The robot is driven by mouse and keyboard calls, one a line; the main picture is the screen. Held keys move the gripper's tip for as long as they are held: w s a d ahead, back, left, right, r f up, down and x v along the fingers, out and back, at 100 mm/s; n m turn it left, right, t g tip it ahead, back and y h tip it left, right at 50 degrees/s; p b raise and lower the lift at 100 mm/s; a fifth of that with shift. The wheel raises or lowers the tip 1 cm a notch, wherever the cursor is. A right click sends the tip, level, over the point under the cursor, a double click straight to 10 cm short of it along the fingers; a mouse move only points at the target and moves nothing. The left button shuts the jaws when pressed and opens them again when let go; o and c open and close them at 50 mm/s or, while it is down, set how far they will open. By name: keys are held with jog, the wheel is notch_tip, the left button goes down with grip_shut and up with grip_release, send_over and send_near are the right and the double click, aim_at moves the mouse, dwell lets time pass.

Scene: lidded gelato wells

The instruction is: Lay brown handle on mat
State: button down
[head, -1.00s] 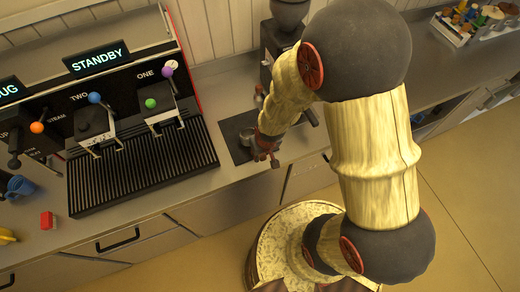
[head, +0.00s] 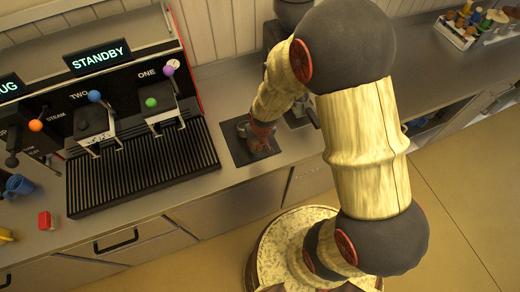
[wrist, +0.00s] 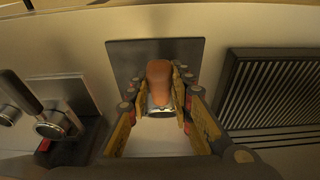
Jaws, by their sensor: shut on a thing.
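The brown handle (wrist: 159,84) is between the fingers of my gripper (wrist: 160,104) in the wrist view, with a shiny metal part showing at its lower end. In the head view my gripper (head: 258,140) is low over the dark mat (head: 238,155), and the handle is mostly hidden by it there. The mat also shows in the wrist view (wrist: 125,58), behind and around the handle. I cannot tell whether the handle touches the mat.
A coffee machine with a slatted drip tray (head: 140,165) stands left of the mat. A red block (head: 45,220) and a blue cup (head: 18,185) are at far left. In the wrist view, metal round parts (wrist: 52,125) are at left. Counter space right of the mat is partly hidden by my arm.

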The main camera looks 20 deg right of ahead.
jog(key=shift+w+f+b, duration=0.15)
jog(key=shift+w+b, duration=0.15)
jog(key=shift+w, duration=0.85)
jog(key=shift+w+f+b, duration=0.15)
jog(key=shift+w+b, duration=0.15)
jog(key=shift+w, duration=0.85)
jog(key=shift+f+b, duration=0.6)
jog(key=shift+f, duration=0.15)
jog(key=shift+s+f, duration=0.1)
jog(key=shift+f, duration=0.1)
jog(key=c, duration=1.6)
grip_release()
jog(key=shift+o, duration=0.5)
jog(key=shift+s, duration=0.1)
jog(key=shift+s+r+p, duration=0.6)
jog(key=shift+s+r, duration=0.3)
jog(key=shift+s, duration=0.3)
jog(key=shift+s+r+p, duration=0.55)
jog(key=shift+s+r, duration=0.3)
jog(key=shift+s, duration=0.3)
